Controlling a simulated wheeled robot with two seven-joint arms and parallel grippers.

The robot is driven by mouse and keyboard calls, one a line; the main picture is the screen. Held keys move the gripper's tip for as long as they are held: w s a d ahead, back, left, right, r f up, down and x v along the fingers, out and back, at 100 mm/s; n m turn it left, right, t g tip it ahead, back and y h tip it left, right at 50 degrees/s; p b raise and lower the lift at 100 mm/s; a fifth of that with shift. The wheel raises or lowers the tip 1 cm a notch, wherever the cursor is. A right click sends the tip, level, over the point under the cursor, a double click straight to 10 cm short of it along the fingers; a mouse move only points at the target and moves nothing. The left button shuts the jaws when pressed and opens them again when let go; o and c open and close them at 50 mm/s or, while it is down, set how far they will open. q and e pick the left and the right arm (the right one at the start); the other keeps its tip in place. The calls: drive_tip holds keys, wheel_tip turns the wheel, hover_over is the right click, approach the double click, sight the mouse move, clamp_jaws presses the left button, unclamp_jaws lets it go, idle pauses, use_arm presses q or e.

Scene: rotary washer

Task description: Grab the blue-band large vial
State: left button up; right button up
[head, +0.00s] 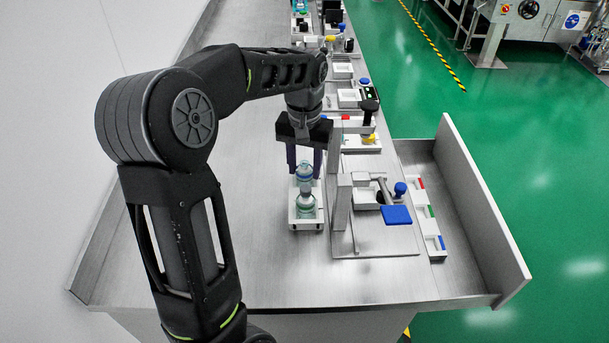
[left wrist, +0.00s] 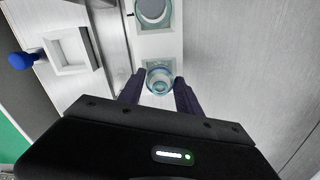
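A clear vial with a blue band (head: 304,174) stands upright at the far end of a narrow white tray (head: 293,222). In the left wrist view the vial (left wrist: 159,81) sits between my finger tips. A second clear, greenish vial (head: 306,207) stands in the near part of the tray; it also shows in the left wrist view (left wrist: 152,12). My left gripper (head: 304,168) points down over the far vial, its dark fingers open on either side. A small gap seems to show at each finger. The right gripper is in neither view.
A grey upright post (head: 341,203) stands just right of the tray, with a device carrying a blue pad (head: 397,215) beyond it. Small white bins (head: 432,247) line the right edge. The metal table left of the tray is clear.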

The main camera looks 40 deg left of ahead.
sight(304, 165)
use_arm(q)
clamp_jaws()
idle(0.3)
wheel_tip(304, 165, up, 10)
drive_tip(key=shift+r+p, duration=0.1)
drive_tip(key=shift+p, duration=0.5)
idle(0.3)
